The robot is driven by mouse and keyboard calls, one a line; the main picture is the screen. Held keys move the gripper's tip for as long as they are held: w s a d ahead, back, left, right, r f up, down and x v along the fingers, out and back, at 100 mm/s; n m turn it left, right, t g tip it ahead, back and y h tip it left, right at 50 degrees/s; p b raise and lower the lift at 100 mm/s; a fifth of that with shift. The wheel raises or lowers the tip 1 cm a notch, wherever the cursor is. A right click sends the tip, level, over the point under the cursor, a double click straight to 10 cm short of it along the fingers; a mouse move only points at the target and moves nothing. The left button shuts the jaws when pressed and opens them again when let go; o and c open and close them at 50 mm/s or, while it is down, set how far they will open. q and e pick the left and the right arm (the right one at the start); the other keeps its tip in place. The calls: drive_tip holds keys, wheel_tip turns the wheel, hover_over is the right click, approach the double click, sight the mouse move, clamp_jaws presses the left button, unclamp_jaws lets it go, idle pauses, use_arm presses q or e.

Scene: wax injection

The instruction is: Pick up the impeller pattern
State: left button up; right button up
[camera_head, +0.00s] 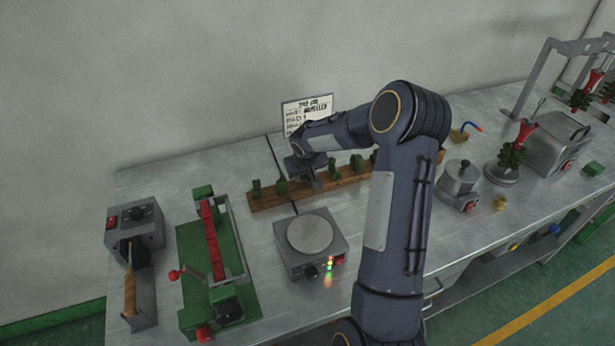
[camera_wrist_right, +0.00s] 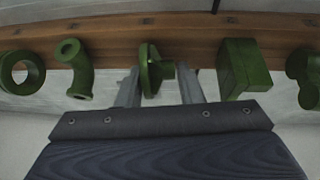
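The green impeller pattern (camera_wrist_right: 151,70), a disc with a short hub, is on the wooden rack (camera_wrist_right: 190,30) in the right wrist view. My right gripper (camera_wrist_right: 159,88) is open, with one finger on each side of the impeller pattern. A gap shows on the hub side; on the other side I cannot tell whether finger and disc touch. In the head view my right gripper (camera_head: 308,180) is over the middle of the wooden rack (camera_head: 345,178), and it hides the impeller pattern there. My left gripper is not in view.
A green elbow (camera_wrist_right: 75,68) and a green block (camera_wrist_right: 243,67) flank the impeller pattern closely. A hot plate (camera_head: 310,234) stands in front of the rack. A green press (camera_head: 213,260) is to the left. A sign (camera_head: 306,112) stands behind.

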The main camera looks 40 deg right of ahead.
drive_tip(key=c, duration=0.5)
drive_tip(key=shift+r, duration=0.15)
drive_tip(key=shift+c, duration=0.2)
